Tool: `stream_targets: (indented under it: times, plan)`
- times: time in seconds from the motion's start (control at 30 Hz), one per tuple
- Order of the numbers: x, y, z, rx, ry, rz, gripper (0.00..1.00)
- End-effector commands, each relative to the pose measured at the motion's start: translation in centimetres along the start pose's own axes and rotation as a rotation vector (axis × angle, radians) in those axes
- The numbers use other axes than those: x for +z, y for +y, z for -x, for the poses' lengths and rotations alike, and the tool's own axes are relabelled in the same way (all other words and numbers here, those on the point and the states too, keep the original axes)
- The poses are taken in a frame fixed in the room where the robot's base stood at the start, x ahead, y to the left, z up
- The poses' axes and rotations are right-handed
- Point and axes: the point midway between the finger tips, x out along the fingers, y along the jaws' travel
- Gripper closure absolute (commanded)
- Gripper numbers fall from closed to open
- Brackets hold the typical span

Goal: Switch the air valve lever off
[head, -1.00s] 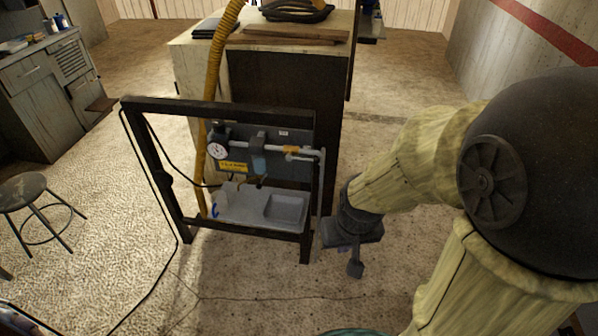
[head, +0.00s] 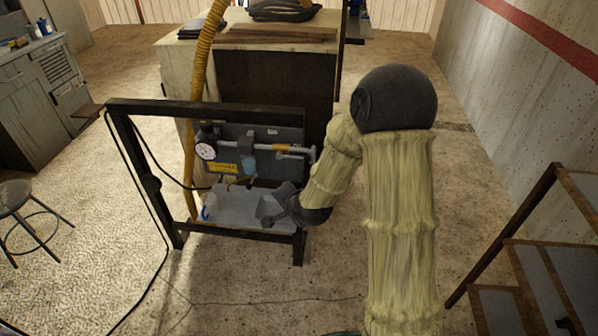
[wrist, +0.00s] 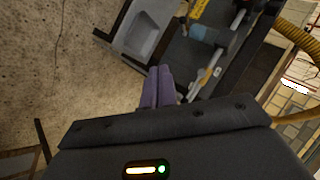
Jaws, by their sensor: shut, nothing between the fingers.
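The air panel (head: 262,135) hangs in a black frame, with a grey pipe running across it. An orange-yellow part (head: 282,148), apparently the valve lever, sits on the pipe's right end. It also shows in the wrist view as a small yellowish piece (wrist: 202,76) just right of my fingers. I cannot tell its exact setting. My gripper (head: 268,222) is in front of the grey tray's right part, below and nearer than the valve. In the wrist view its two purple-grey fingers (wrist: 159,73) are together and empty, apart from the lever as far as I can tell.
A round gauge (head: 206,151) and yellow label (head: 222,168) are on the panel's left. The grey tray (head: 228,203) is below it. The black frame's top bar (head: 205,108) and right post bound the panel. A yellow hose (head: 191,150) hangs at left. Shelving (head: 530,255) stands right.

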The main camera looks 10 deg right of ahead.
Motion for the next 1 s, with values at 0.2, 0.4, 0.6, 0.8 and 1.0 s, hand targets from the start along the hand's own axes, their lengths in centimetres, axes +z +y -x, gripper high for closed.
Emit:
stream_targets:
  times: [0.2,0.4,0.6,0.8,1.0]
  plan:
    - [0.4,-1.3,-6.5,-0.25,0.032,-0.499,1.0]
    - [-0.5,-1.6,-10.1,-0.502,0.038,-0.997,1.0]
    - [-2.5,0.2,-12.0,-0.789,0.041,-1.502,1.0]
    - [-4.5,3.3,-12.2,-1.064,0.046,-1.875,1.0]
    - [-5.2,4.2,-11.9,-1.162,0.045,-1.972,1.0]
